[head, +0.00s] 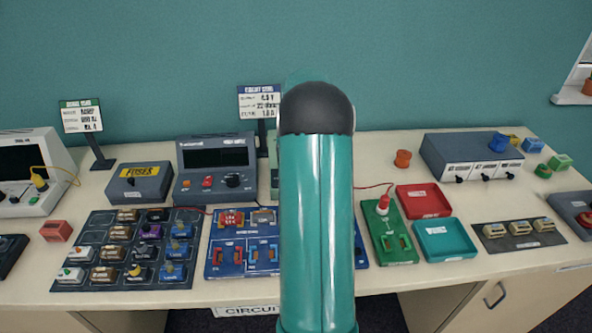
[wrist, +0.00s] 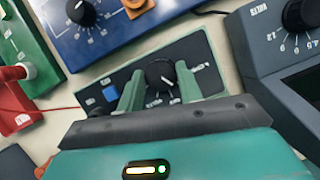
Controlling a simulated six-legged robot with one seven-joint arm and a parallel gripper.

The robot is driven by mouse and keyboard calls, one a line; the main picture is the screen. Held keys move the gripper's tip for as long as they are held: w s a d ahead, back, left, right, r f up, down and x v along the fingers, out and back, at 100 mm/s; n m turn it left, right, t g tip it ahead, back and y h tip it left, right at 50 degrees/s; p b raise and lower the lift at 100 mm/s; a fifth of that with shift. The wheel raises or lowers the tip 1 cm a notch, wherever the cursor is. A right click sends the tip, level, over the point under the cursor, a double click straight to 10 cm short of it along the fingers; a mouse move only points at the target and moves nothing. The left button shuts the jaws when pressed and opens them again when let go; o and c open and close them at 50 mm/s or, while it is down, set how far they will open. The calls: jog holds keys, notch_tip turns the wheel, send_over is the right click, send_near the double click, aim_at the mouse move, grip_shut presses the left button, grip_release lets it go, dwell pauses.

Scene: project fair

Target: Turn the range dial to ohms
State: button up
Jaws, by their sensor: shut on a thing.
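The range dial (wrist: 160,72) is a round black knob on a grey-green meter panel (wrist: 205,50) in the wrist view. Its white pointer mark points to the lower right in that view. Small white labels ring the dial, too blurred to read surely. My gripper (wrist: 159,86) has its two pale green fingers on either side of the dial and is shut on it. In the head view my teal arm hides the dial and nearly all of the meter; a green edge (head: 273,160) shows left of the arm.
A blue button (wrist: 110,93) sits on the meter panel left of the dial. A dark grey instrument (head: 213,168) with its own knob stands close to the left in the head view. A blue circuit board (head: 215,262) and a green board (head: 397,252) lie in front.

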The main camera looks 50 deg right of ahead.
jog(key=shift+n, duration=0.4)
jog(key=o, duration=1)
jog(key=shift+r, duration=0.1)
jog(key=v, duration=1.3)
jog(key=shift+w+r, duration=0.2)
jog(key=shift+r, duration=0.15)
